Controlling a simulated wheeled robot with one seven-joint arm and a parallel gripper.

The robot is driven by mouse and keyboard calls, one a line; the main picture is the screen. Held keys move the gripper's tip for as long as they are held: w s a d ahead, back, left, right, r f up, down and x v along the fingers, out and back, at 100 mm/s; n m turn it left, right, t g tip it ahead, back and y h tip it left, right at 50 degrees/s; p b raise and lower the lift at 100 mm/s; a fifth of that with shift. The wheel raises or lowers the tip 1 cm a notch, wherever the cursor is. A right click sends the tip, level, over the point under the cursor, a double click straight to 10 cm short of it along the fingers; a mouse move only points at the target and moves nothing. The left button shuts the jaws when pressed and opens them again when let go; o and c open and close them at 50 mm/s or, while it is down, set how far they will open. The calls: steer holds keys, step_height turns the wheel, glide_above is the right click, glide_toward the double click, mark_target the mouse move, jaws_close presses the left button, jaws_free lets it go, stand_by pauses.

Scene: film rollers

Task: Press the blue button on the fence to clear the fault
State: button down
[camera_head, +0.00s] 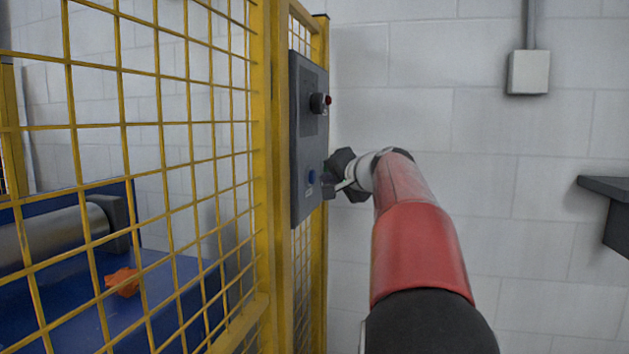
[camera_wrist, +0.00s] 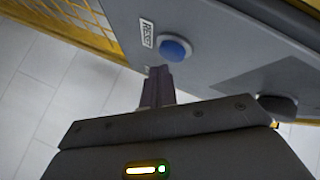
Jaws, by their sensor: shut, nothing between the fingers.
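The blue button (camera_head: 311,177) sits low on a grey control panel (camera_head: 304,135) mounted on the yellow fence. In the wrist view the button (camera_wrist: 175,49) is round and stands beside a white label reading RESET (camera_wrist: 147,33). My gripper (camera_head: 328,190) is in front of the lower part of the panel, near the button. In the wrist view its closed fingertips (camera_wrist: 159,72) point toward the panel just below the button, with nothing held. I cannot tell whether the fingertips touch the panel; they do not cover the button.
A grey ledge (camera_head: 608,187) is at right.

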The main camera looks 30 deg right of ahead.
steer(key=shift+s+d+b, duration=0.6)
steer(key=shift+s+d, duration=1.1)
steer(key=shift+s, duration=0.25)
